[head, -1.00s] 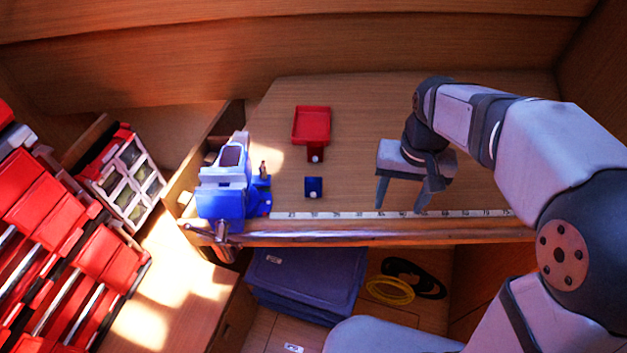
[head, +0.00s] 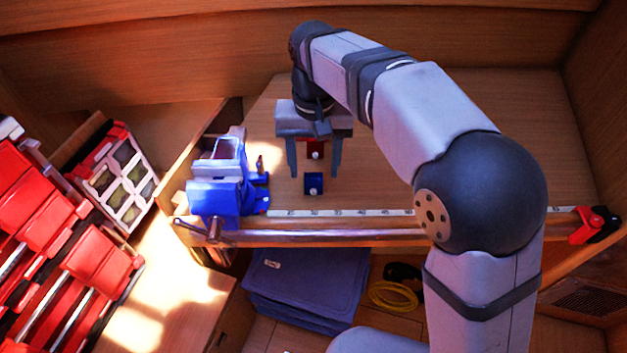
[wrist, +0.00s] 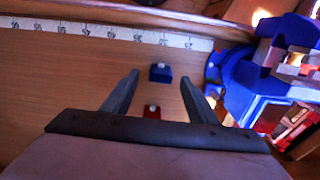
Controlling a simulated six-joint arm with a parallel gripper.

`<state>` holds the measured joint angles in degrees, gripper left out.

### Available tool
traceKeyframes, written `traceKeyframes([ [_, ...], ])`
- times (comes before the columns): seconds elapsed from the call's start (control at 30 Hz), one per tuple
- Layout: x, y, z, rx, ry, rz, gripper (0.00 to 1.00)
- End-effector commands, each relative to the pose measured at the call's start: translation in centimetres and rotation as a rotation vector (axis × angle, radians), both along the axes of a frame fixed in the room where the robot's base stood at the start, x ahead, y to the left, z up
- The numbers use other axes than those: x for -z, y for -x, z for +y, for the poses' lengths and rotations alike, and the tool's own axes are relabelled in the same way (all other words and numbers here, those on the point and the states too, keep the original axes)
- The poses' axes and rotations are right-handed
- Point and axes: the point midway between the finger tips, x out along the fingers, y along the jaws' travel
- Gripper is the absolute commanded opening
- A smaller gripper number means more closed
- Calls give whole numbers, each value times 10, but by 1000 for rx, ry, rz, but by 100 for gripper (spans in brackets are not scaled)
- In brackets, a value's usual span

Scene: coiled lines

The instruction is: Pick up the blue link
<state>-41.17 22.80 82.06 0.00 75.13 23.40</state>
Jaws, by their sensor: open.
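The blue link (head: 313,185) is a small dark blue block with a pale knob, lying on the wooden bench near the white ruler strip. It also shows in the wrist view (wrist: 161,73), a little beyond the fingertips and between their lines. My gripper (head: 314,173) is open and empty, pointing down with its fingers apart. In the wrist view its fingertips (wrist: 160,76) stand left and right of the blue link's line. A red link (head: 316,150) with a pale knob shows between the fingers, and in the wrist view (wrist: 152,112). Its red tray part is hidden behind my gripper in the head view.
A blue vise (head: 218,185) stands close to the left of the blue link. A ruler strip (head: 350,212) runs along the bench's front edge. A red clamp (head: 592,224) sits at the right end. The bench (head: 530,120) is clear on the right.

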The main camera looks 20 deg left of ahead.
Motion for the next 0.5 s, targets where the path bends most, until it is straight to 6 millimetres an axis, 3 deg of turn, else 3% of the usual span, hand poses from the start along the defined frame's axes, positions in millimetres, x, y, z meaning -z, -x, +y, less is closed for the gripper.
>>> traceKeyframes([
  [0.33, 14, 1, 0, 0, 2, 3, 53],
  [0.5, 34, 2, 0, 0, 3, 4, 53],
])
